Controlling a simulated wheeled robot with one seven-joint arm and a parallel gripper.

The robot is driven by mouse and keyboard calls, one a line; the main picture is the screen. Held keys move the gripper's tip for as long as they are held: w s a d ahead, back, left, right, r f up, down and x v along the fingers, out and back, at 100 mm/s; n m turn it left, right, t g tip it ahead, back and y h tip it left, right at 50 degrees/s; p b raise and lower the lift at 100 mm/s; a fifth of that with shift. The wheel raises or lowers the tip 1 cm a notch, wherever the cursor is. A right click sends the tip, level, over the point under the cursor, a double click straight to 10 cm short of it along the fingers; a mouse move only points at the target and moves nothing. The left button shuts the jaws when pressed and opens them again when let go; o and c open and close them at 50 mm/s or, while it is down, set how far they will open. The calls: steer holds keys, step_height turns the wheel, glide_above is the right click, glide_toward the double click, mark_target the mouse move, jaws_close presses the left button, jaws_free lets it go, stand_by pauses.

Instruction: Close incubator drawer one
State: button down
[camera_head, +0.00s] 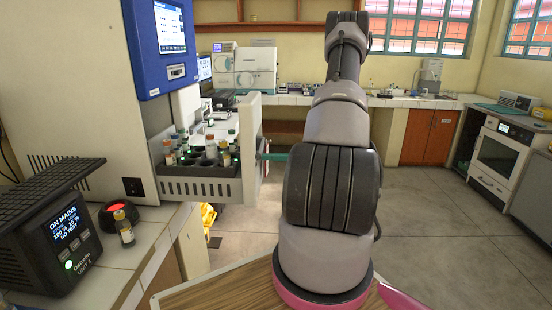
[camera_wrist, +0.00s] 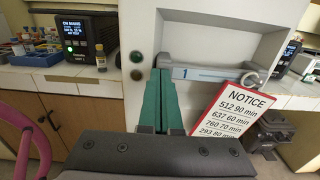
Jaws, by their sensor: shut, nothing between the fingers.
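Incubator drawer one (camera_head: 200,188) is pulled out from the incubator (camera_head: 75,90) in the head view. It is a white slotted tray with several capped bottles in it, and a tall white front panel (camera_head: 250,145). In the wrist view the drawer front (camera_wrist: 185,42) carries the number 1 beside a grey handle bar (camera_wrist: 215,73). My gripper (camera_head: 268,157) is shut and empty at the outer face of that front. Its green fingers also show in the wrist view (camera_wrist: 162,75), just left of the number. I cannot tell whether the tips touch the panel.
A black control box (camera_head: 65,235), a red button (camera_head: 120,212) and a small bottle (camera_head: 125,228) stand on the left counter. A notice sign (camera_wrist: 237,115) stands right of the fingers in the wrist view. The floor (camera_head: 440,220) at right is clear.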

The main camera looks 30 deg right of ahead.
mark_target(179, 162)
steer(key=shift+a, duration=0.1)
steer(key=x, duration=3.2)
steer(key=shift+w+a, duration=0.1)
steer(key=shift+w, duration=0.1)
steer(key=shift+a, duration=0.25)
steer(key=shift+w+a+r, duration=0.1)
steer(key=shift+r, duration=0.05)
